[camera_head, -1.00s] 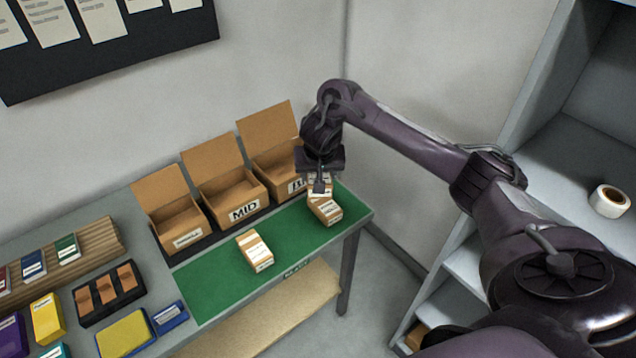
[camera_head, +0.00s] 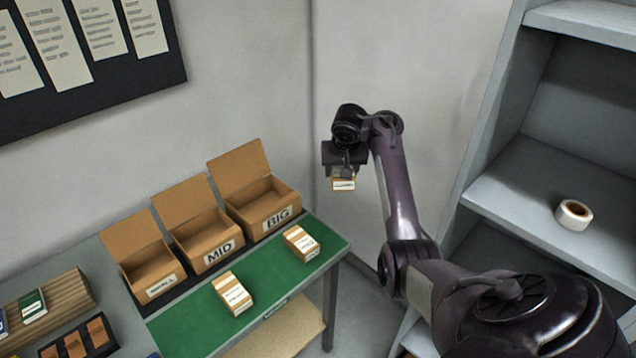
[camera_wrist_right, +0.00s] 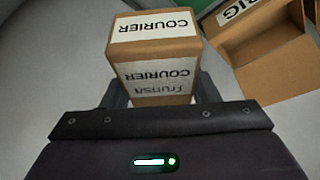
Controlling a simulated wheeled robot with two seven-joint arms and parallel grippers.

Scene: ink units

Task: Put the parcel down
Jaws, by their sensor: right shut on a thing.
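The parcel (camera_head: 343,184) is a small brown box with white labels, held in my right gripper (camera_head: 345,171) in the head view. It hangs in the air to the right of the table, in front of the wall. In the right wrist view the parcel (camera_wrist_right: 155,50) shows white labels reading COURIER, and my right gripper (camera_wrist_right: 158,92) is shut on it. Two other parcels lie on the green mat (camera_head: 190,322): one near the middle (camera_head: 233,294) and one near the right end (camera_head: 301,243). My left gripper is not in view.
Three open cardboard boxes stand behind the mat: a small one (camera_head: 150,289), MID (camera_head: 208,260) and BIG (camera_head: 275,227). BIG also shows in the wrist view (camera_wrist_right: 270,75). A grey shelf (camera_head: 520,210) with a tape roll (camera_head: 573,214) stands at the right.

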